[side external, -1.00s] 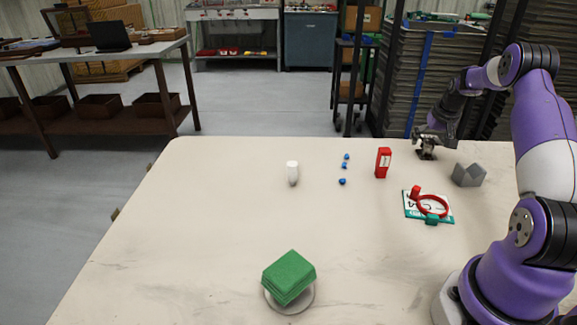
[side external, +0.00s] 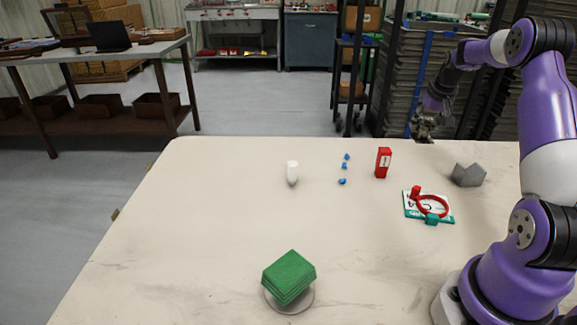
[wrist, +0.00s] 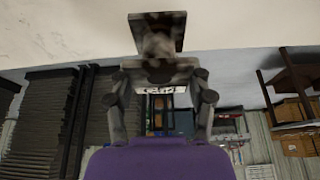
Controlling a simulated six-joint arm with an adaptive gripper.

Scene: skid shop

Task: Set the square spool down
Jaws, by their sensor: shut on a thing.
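The square spool (wrist: 157,18) is grey-brown with square flanges and a narrower middle, seen in the wrist view. My gripper (wrist: 157,75) is shut on it, with a finger on either side of the near flange. A pale label with dark marks shows just behind that flange. In the side view my gripper (side external: 424,123) is at the table's far right edge. The spool is small and dark there, hard to separate from the fingers, and appears held above the tabletop.
On the table (side external: 220,220) stand a red box (side external: 383,162), a grey notched block (side external: 468,175), a white bottle (side external: 292,172) and small blue pieces (side external: 344,166). A red ring lies on a green-and-white card (side external: 410,210). Green cloths (side external: 288,275) sit front centre. The left side is clear.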

